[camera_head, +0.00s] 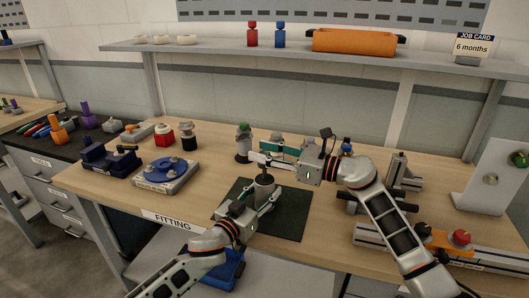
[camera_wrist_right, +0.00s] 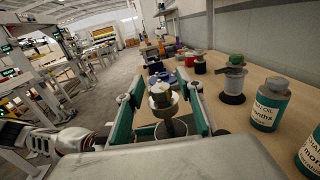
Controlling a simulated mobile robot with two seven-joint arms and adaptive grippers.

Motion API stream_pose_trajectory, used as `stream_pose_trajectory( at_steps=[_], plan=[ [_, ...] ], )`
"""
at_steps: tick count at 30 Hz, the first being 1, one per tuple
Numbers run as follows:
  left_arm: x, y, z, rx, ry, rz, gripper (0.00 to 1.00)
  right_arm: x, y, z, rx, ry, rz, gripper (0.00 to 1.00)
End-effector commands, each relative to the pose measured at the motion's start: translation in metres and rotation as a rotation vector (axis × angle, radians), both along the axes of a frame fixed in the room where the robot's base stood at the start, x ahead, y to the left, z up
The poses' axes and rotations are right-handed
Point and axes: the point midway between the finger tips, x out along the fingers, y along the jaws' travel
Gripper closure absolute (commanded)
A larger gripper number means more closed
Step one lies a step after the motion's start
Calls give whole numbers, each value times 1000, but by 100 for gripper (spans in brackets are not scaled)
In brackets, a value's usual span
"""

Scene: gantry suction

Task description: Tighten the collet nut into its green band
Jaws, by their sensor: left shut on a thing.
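A grey cylindrical holder (camera_head: 264,188) stands upright over the dark green mat (camera_head: 290,222). My left gripper (camera_head: 263,200) is shut on its body from the front. In the right wrist view, the collet nut (camera_wrist_right: 161,92), brassy on top above a grey round flange, sits at the upper end of the holder (camera_wrist_right: 172,128). My right gripper (camera_head: 266,160) is above and behind the holder. In its wrist view its green-padded fingers (camera_wrist_right: 160,103) are spread on either side of the nut, with gaps showing. I cannot make out a green band on the holder.
A blue round fixture (camera_head: 164,172) and a dark blue vise (camera_head: 108,157) stand left of the mat. Green bottles (camera_wrist_right: 269,104) and a dark, green-topped part (camera_head: 243,143) stand behind. A rail with an orange carriage (camera_head: 434,240) lies right.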

Motion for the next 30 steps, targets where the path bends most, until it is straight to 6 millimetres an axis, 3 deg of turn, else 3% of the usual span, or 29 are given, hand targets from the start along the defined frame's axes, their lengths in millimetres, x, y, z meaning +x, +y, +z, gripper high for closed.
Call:
stream_pose_trajectory(
  at_steps=[1,5,14,30],
  plan=[
    [0,0,0,-1,1,-1,100,0,0,0,0,0,0,68],
    [0,0,0,-1,1,-1,100,0,0,0,0,0,0,100],
    [0,0,0,0,0,-1,100,0,1,-1,-5,3,37,100],
    [-1,-1,1,0,-1,-2,100,0,3,-5,-9,9,328,100]
  ],
)
